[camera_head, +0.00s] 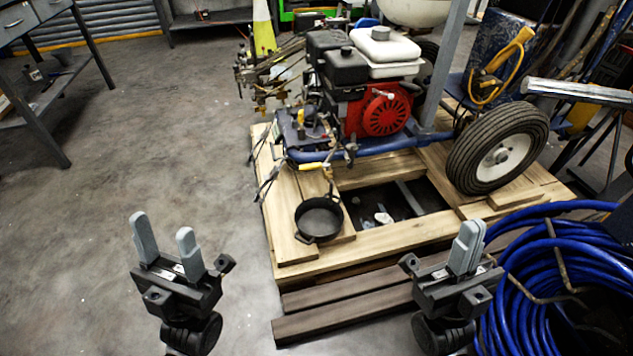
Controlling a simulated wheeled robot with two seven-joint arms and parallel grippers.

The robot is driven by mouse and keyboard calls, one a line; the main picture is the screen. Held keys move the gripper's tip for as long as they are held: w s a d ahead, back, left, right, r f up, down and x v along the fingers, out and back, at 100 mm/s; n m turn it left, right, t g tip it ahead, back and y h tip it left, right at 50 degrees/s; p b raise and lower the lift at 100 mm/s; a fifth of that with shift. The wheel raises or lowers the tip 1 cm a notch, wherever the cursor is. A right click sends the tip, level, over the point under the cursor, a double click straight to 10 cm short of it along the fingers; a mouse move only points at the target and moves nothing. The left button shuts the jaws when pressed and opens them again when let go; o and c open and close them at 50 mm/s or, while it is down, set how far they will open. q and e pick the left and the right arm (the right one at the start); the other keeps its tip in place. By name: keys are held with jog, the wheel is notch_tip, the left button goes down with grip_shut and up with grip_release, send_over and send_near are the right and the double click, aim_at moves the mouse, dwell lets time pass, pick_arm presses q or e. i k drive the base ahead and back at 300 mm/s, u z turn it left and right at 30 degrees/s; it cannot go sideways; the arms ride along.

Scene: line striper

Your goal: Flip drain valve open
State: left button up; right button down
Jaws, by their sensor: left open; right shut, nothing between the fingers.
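The line striper (375,85), with a red and black engine and a blue frame, stands on a wooden pallet. A small yellow valve handle (314,165) shows low at the front of the frame, above a black pan (318,218). It looks like the drain valve, but its exact position is too small to tell. My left gripper (168,245) is open and empty over the floor, left of the pallet. My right gripper (466,248) is shut and empty in front of the pallet's front right part. Both are apart from the valve.
The wooden pallet (375,240) has an open gap in its middle. Dark timbers (345,312) lie before it. A coiled blue hose (535,285) lies at the right, and a wheel (497,148) stands on the pallet. The floor (150,130) at left is clear.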

aim_at(315, 165)
jog(key=z, duration=1.7)
jog(key=k, duration=0.75)
jog(key=u, duration=0.5)
jog(key=i, duration=1)
